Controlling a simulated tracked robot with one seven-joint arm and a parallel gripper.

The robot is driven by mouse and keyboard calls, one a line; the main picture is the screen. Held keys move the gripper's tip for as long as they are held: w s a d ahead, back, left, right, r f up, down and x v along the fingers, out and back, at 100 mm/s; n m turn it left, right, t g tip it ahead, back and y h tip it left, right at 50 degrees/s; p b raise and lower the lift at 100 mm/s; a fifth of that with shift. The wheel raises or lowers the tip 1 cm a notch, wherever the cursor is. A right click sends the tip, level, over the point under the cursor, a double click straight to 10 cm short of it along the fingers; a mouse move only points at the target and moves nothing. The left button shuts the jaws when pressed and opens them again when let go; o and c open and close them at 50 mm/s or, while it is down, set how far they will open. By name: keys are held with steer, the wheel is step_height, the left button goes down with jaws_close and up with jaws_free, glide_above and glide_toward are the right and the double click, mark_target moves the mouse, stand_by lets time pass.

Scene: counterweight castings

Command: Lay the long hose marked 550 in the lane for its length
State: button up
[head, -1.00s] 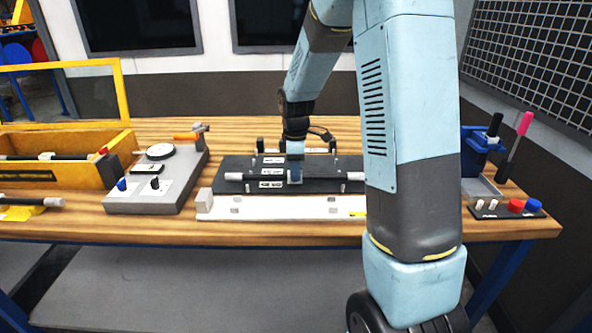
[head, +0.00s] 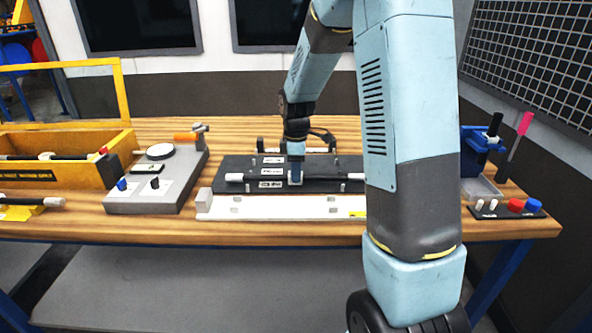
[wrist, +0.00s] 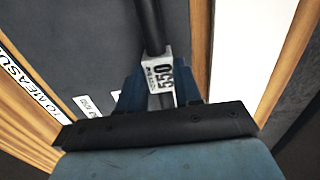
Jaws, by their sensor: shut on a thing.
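The long hose (head: 235,177) is a black tube with white ends. It lies left to right over the dark lane board (head: 222,162), at or just above its surface; I cannot tell if it touches. My gripper (head: 295,179) is shut on it near its visible middle. In the wrist view the hose (wrist: 150,25) runs away between the fingers (wrist: 160,98), and its white tag (wrist: 160,74) reads 550. White lane labels (head: 271,184) show on the board, too small to read. The hose's right end is near or behind my arm.
A white rail (head: 270,207) with a block at its left end lies in front of the board. A grey gauge block (head: 150,195) and a yellow bin (head: 90,172) stand left. A blue bin (head: 475,150) and red and blue caps (head: 515,205) are at right.

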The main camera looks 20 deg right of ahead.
steer(key=shift+f, duration=0.4)
steer(key=o, duration=1.1)
steer(key=shift+o, duration=0.2)
steer(key=shift+r, duration=0.1)
steer(key=shift+r, duration=3.4)
steer(key=shift+r, duration=0.1)
steer(key=s+r+m+t, duration=0.3)
steer(key=s+r+m, duration=0.4)
steer(key=s+r, duration=0.6)
steer(key=s+r+m+t, duration=0.2)
steer(key=s+m, duration=0.5)
steer(key=s, duration=0.8)
steer(key=shift+t, duration=0.3)
